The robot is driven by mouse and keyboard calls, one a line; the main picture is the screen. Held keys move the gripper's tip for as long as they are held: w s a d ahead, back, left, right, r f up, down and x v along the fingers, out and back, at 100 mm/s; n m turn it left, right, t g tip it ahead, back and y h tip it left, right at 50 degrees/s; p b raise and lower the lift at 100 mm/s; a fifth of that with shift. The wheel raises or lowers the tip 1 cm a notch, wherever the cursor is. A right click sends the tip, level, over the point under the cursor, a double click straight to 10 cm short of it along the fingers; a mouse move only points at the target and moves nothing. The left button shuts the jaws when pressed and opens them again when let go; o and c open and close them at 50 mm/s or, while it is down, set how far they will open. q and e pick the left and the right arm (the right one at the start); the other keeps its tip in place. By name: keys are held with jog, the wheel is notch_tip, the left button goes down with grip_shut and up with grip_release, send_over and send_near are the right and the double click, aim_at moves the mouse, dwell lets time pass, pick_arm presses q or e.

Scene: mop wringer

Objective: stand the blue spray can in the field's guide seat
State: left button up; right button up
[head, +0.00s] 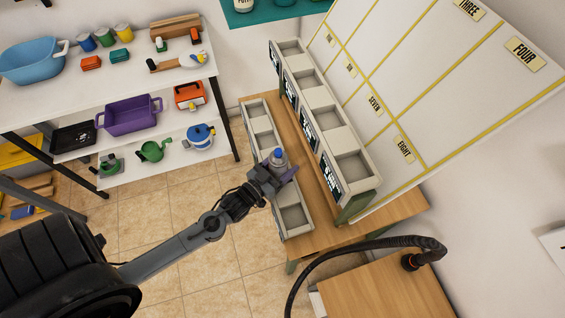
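The blue spray can (279,159) is upright in the head view, with a paler top. My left gripper (276,174) is around its lower part and appears shut on it. Gripper and can are over the front row of grey bins (295,217), and they hide part of that row. Whether the can touches a bin is not clear. A raised row of grey bins (350,168) with dark label plates stands behind. I cannot tell which recess is the field's guide seat. My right gripper is not in view.
A yellow-lined board (420,90) with numbered labels leans behind the bins on the wooden table (395,208). A black hose (350,243) arches over a lower wooden surface (385,290). White shelves (180,80) with a purple basket (130,112) stand left. Tiled floor is open between.

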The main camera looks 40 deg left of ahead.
pick_arm(q)
jog(key=o, duration=0.4)
jog(key=shift+s, duration=0.1)
jog(key=s, duration=1)
jog(key=shift+s+a, duration=0.2)
jog(key=shift+s, duration=0.1)
